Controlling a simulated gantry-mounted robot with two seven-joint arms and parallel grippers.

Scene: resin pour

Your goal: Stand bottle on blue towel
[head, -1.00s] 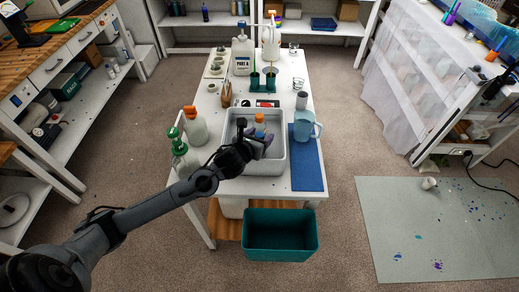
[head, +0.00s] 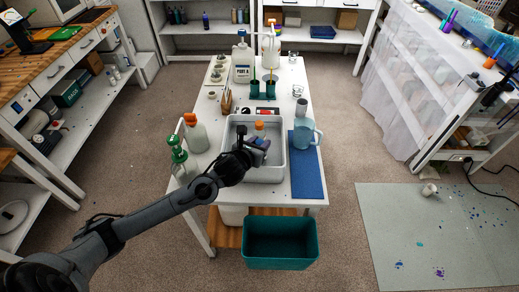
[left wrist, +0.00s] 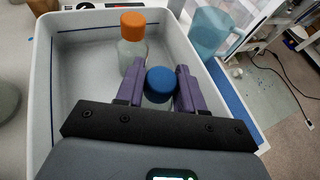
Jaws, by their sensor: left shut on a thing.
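My left gripper (head: 259,151) reaches into the grey tray (head: 229,135) on the white table. In the left wrist view its purple fingers (left wrist: 160,90) are shut on a bottle with a blue cap (left wrist: 160,82), one finger on each side. The bottle's body is mostly hidden behind the cap and gripper. In the head view the gripper covers most of it. A clear bottle with an orange cap (left wrist: 132,42) stands just beyond in the tray. The blue towel (head: 307,180) lies right of the tray; its edge shows in the left wrist view (left wrist: 232,97). My right gripper is out of view.
A blue pitcher (head: 303,136) stands on the far part of the towel; the near part is clear. The tray's right wall (head: 286,150) lies between gripper and towel. A teal bin (head: 280,242) is below the table's front.

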